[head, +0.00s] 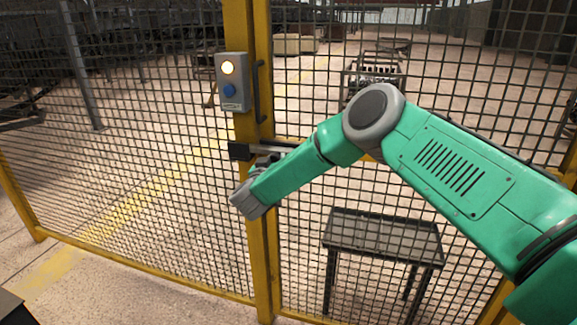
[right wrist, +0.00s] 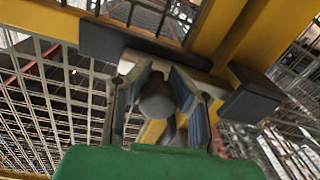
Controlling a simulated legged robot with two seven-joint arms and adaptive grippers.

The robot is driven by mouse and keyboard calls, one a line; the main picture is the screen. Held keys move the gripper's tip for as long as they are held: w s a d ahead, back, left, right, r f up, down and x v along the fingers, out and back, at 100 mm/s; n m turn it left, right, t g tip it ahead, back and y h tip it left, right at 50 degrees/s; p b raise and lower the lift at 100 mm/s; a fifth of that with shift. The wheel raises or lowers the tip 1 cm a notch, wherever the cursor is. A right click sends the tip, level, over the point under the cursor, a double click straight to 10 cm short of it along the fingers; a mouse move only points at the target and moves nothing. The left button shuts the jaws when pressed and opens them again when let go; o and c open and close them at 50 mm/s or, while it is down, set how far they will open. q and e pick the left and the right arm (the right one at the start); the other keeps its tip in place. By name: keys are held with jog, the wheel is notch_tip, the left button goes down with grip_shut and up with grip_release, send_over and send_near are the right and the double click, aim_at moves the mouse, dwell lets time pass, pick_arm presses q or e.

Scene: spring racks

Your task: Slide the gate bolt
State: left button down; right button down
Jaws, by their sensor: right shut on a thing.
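The gate bolt is a pale metal bar (head: 282,147) lying across the yellow post at mid height. A dark block (head: 239,151) covers its left end. In the right wrist view the bar (right wrist: 199,80) runs between two dark blocks, and its round grey knob (right wrist: 157,98) stands between my fingers. My right gripper (head: 266,162) is at the bolt, just right of the left block. In the wrist view the right gripper (right wrist: 160,84) is shut on the knob, one finger on each side. My left gripper is out of view.
A grey control box (head: 234,82) with a lit lamp and blue button is on the yellow post (head: 262,230) above the bolt. A dark vertical handle (head: 259,92) is beside it. Mesh fence panels (head: 130,190) flank the post. A small table (head: 385,232) stands behind the mesh.

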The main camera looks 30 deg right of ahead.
jog(key=shift+w+a+r, duration=0.2)
jog(key=shift+w+a, duration=0.05)
jog(key=shift+a, duration=0.35)
jog(key=shift+w+a+r, duration=0.2)
jog(key=shift+a, duration=0.4)
jog(key=c, duration=1.4)
grip_release()
jog(key=shift+o, duration=1)
jog(key=shift+s+a+r, duration=0.15)
jog(key=shift+s, duration=0.2)
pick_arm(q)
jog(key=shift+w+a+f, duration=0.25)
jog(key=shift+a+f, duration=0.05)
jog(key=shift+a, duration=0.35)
pick_arm(e)
jog(key=v, duration=1.1)
jog(key=shift+s+a+f, duration=0.2)
jog(key=shift+s+f, duration=0.05)
jog(key=shift+s, duration=0.05)
